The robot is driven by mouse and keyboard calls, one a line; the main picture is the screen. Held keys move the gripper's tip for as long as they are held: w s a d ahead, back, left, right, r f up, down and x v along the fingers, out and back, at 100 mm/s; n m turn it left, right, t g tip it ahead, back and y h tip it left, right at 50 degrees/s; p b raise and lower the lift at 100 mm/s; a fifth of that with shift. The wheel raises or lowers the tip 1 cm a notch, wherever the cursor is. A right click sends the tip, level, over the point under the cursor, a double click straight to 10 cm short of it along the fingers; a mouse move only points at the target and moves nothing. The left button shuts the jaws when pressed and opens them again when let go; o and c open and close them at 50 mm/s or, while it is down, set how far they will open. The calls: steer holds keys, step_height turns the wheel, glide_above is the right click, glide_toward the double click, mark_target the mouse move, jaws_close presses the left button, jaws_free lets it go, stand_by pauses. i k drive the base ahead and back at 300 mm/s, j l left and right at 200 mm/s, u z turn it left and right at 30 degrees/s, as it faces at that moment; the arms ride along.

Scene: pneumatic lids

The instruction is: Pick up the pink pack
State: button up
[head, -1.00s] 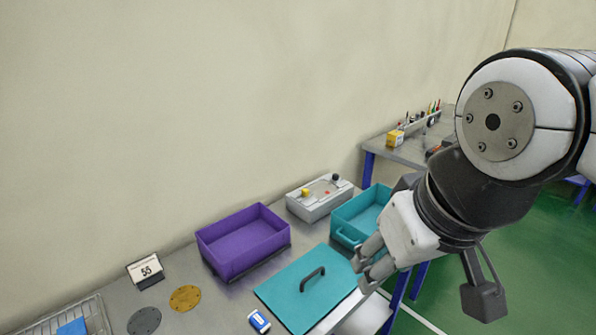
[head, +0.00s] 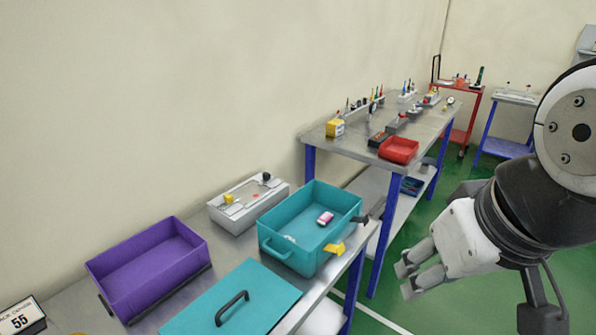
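The pink pack (head: 325,218) lies inside the open teal box (head: 289,262), toward its right side. A small pale item (head: 290,239) lies near the box's left end. My gripper (head: 408,281) is at the right, in front of the tables and over the green floor. It is apart from the box and the pack. Its fingers are spread with a gap between them, and nothing shows between them.
A teal lid (head: 205,309) with a dark handle lies on the near table. Yellow and dark clamps (head: 334,249) stick out from the teal box's right side. A red tray (head: 398,158) sits on the farther table.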

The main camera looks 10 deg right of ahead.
mark_target(325, 219)
steer(key=i+l+z, duration=0.25)
steer(key=i, duration=0.15)
steer(key=i+l+z, duration=0.25)
steer(key=i, duration=0.15)
steer(key=i+l+u, duration=0.35)
steer(key=i+l, duration=0.35)
